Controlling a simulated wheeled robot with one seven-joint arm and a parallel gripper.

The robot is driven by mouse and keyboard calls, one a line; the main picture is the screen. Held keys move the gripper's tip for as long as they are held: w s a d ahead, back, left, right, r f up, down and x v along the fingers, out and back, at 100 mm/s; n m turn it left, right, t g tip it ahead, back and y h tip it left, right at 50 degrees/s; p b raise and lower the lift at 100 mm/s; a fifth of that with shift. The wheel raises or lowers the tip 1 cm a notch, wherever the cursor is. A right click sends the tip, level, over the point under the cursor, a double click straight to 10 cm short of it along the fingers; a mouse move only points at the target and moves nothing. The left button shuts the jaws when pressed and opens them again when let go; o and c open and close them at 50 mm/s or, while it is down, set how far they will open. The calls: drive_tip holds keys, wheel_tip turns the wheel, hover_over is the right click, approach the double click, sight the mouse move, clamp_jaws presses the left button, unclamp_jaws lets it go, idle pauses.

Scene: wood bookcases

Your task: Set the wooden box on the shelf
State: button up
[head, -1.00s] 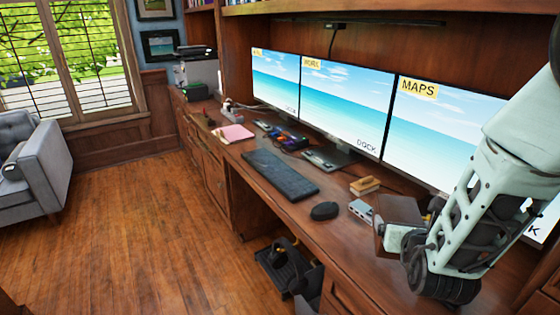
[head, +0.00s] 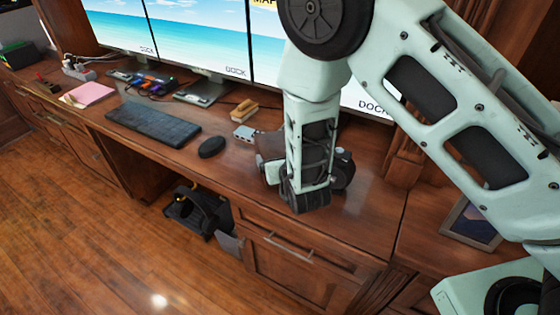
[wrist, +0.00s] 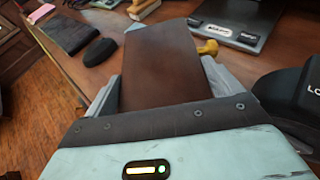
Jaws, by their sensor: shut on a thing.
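The wooden box, dark brown with a flat face, fills the middle of the wrist view (wrist: 165,65). My gripper (wrist: 160,90) is shut on it, with one grey finger on each side. In the head view the box (head: 268,145) shows only in part, beside my wrist above the desk; my arm hides the rest. My gripper (head: 270,172) is at its lower edge there. I cannot tell whether the box touches the desk top. No open shelf can be made out clearly in the current views.
The desk (head: 230,185) holds a keyboard (head: 152,124), a mouse (head: 211,147), a small grey hub (head: 244,133) and a wooden-handled thing (head: 244,110). Monitors (head: 195,38) stand behind. A picture frame (head: 468,222) lies at the right.

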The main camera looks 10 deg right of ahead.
drive_tip(key=shift+f, duration=0.9)
drive_tip(key=shift+f, duration=0.1)
drive_tip(key=shift+f, duration=0.15)
drive_tip(key=o, duration=1.5)
